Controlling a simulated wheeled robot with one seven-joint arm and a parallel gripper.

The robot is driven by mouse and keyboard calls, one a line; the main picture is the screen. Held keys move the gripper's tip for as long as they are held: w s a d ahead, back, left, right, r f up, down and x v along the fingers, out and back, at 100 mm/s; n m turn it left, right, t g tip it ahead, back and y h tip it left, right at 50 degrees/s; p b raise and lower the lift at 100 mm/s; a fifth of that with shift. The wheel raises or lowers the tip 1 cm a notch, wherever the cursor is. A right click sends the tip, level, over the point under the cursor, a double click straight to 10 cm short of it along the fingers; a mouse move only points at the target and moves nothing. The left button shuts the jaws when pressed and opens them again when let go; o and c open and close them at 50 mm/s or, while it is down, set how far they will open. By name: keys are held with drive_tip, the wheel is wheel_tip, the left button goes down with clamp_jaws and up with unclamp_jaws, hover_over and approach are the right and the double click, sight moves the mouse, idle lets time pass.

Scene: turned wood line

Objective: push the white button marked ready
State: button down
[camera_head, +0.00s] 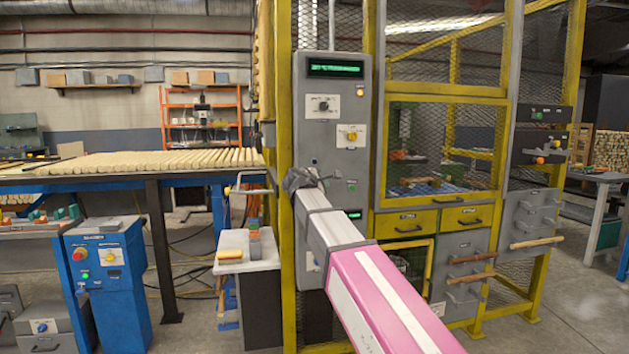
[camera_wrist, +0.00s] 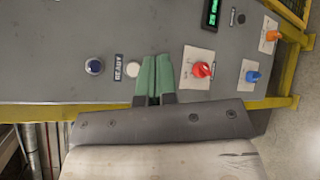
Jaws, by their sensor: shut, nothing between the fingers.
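The white button (camera_wrist: 132,70) sits on a grey panel in the wrist view, beside a dark label reading READY (camera_wrist: 118,67). My gripper (camera_wrist: 155,60) has its two green fingers shut together with nothing between them. The fingers are just right of the white button in that picture, and their left edge nearly overlaps it. I cannot tell whether they touch the panel or the button. In the head view my gripper (camera_head: 303,178) is at the front of the tall grey control cabinet (camera_head: 318,120), and I cannot make out the white button there.
A blue button (camera_wrist: 94,66) lies left of the label. A red knob (camera_wrist: 202,70), a blue knob (camera_wrist: 252,76) and an orange knob (camera_wrist: 271,36) are to the right. A small green-lit display (camera_wrist: 212,13) is above. A yellow mesh cage (camera_head: 445,90) stands right of the cabinet.

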drive_tip(key=w+a, duration=0.2)
drive_tip(key=w, duration=0.6)
drive_tip(key=shift+w+a, duration=0.15)
drive_tip(key=shift+w, duration=0.05)
drive_tip(key=shift+w, duration=0.15)
idle(1.9)
drive_tip(key=shift+w+a, duration=0.1)
drive_tip(key=shift+w, duration=0.15)
drive_tip(key=shift+w+a, duration=0.15)
drive_tip(key=shift+w, duration=0.2)
idle(0.8)
idle(0.3)
drive_tip(key=shift+s+d, duration=0.25)
drive_tip(key=shift+s, duration=0.5)
drive_tip(key=shift+s, duration=0.1)
drive_tip(key=s, duration=0.2)
drive_tip(key=s+d, duration=0.1)
drive_tip(key=s, duration=0.1)
drive_tip(key=shift+s+d, duration=0.2)
drive_tip(key=shift+s, duration=0.15)
